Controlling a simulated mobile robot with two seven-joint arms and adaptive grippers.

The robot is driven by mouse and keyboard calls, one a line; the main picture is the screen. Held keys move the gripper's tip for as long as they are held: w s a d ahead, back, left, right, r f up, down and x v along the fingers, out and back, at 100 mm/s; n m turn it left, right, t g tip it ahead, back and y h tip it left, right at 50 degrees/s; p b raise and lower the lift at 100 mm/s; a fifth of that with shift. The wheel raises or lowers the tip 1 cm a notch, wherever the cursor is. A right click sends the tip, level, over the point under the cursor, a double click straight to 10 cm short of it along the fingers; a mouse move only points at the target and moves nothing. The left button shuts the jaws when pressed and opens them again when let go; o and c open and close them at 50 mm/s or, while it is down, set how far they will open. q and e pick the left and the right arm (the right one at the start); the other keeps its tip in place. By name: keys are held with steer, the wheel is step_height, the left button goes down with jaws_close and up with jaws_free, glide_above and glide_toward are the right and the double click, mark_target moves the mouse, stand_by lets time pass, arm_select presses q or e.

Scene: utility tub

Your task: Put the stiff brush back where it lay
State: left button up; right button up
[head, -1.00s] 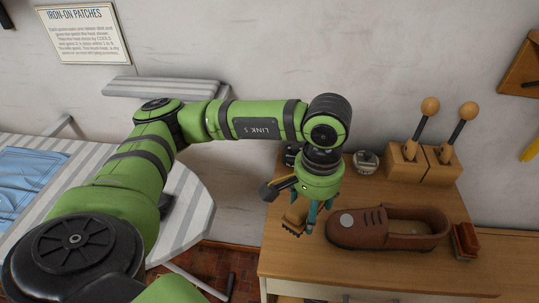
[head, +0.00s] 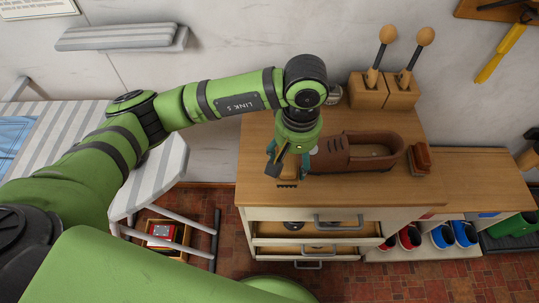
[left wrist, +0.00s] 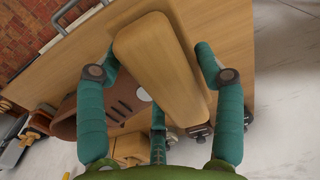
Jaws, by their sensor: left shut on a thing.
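A wooden-backed brush (head: 287,181) with dark bristles, which I take for the stiff brush, is in my left gripper (head: 291,158). The gripper is over the left part of the bench top, at the left end of the brown shoe (head: 355,152). In the left wrist view the pale wooden brush back (left wrist: 158,62) lies between the teal fingers (left wrist: 160,78). The bristles are hidden there. I cannot tell whether the brush touches the bench top. My right gripper is out of view.
A reddish-brown brush (head: 421,158) stands right of the shoe. Wooden blocks (head: 383,92) with two round-headed tools and a small tin (head: 334,95) are at the back. Bare bench top (head: 345,195) lies in front. Drawers (head: 320,228) below are partly open. A striped ironing board (head: 60,125) is left.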

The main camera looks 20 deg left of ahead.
arm_select(q)
steer(key=a+f, duration=0.1)
steer(key=w+a+f+p, duration=0.1)
steer(key=a, duration=0.1)
steer(key=w+a+f, duration=0.1)
steer(key=a, duration=0.1)
steer(key=shift+w, duration=0.1)
steer(key=shift+w+a+f+p, duration=0.2)
steer(key=shift+a+f+p, duration=0.1)
steer(key=shift+a+f, duration=0.1)
step_height(320, 180, down, 3)
steer(key=shift+d+f+p, duration=0.1)
steer(key=shift+f+p, duration=0.05)
steer(key=shift+p, duration=0.5)
steer(key=shift+f, duration=0.3)
steer(key=shift+f, duration=0.2)
steer(key=o, duration=1.1)
